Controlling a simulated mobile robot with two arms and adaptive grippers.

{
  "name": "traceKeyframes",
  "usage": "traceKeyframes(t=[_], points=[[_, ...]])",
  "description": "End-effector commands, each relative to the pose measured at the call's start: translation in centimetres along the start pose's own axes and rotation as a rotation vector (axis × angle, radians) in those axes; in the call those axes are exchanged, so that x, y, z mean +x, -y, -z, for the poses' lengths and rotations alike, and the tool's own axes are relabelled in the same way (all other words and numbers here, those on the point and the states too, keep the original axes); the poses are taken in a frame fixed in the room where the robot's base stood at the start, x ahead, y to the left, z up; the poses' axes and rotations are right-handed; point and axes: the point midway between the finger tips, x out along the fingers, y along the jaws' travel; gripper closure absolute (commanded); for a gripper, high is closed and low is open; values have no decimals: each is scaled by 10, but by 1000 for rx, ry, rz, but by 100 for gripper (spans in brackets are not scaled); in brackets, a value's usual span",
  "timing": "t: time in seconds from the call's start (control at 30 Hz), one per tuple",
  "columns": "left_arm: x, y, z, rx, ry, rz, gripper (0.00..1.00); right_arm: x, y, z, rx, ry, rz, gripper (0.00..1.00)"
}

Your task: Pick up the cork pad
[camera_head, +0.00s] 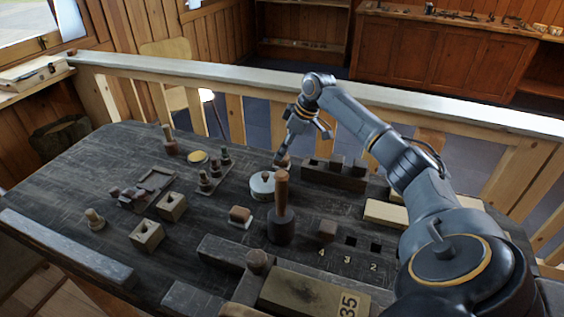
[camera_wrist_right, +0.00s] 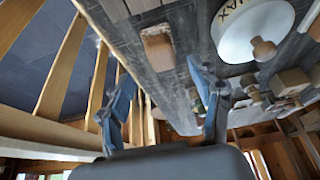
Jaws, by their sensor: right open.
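A small brown block (camera_head: 284,161) lies just beyond the round white wax tin (camera_head: 262,187), close below my right gripper (camera_head: 302,137); it could be the cork pad, but I cannot tell for sure. In the right wrist view this block (camera_wrist_right: 158,48) has a reddish-brown face and a paler, speckled edge, and lies beside the tin (camera_wrist_right: 248,28). My right gripper (camera_wrist_right: 165,92) is open and empty, its two fingers wide apart and clear of the block. A flat yellowish disc (camera_head: 197,157) lies farther left on the bench. My left gripper is not in view.
A dark mallet (camera_head: 281,225) with an upright handle stands in front of the tin. A dark slotted block (camera_head: 333,176) lies to the right of the brown block. A rack of small spools (camera_head: 214,175) stands left. A wooden railing (camera_head: 300,95) runs along the back.

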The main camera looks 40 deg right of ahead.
Motion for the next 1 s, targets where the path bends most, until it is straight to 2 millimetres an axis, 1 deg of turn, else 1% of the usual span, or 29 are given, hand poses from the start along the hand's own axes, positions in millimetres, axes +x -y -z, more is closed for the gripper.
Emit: traceKeyframes(t=[0.03,0.1,0.3,0.4,0.6,0.63,0.67,0.7,0.87,0.9,1.0], points=[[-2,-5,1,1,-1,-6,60,6,2,-2,0,4,3,36],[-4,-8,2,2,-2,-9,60,16,3,-3,0,5,3,36],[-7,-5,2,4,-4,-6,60,43,5,-4,0,2,2,36],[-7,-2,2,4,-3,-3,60,49,5,-5,0,2,1,36],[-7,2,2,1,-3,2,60,49,4,-5,0,2,0,36],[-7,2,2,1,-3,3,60,49,4,-5,0,2,0,40],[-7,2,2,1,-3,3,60,49,4,-5,0,2,0,46],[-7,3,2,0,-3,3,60,49,4,-5,0,2,0,54],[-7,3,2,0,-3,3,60,49,4,-5,0,2,0,87],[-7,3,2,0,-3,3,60,49,4,-5,0,2,0,90],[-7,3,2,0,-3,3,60,49,4,-5,0,2,0,90]])
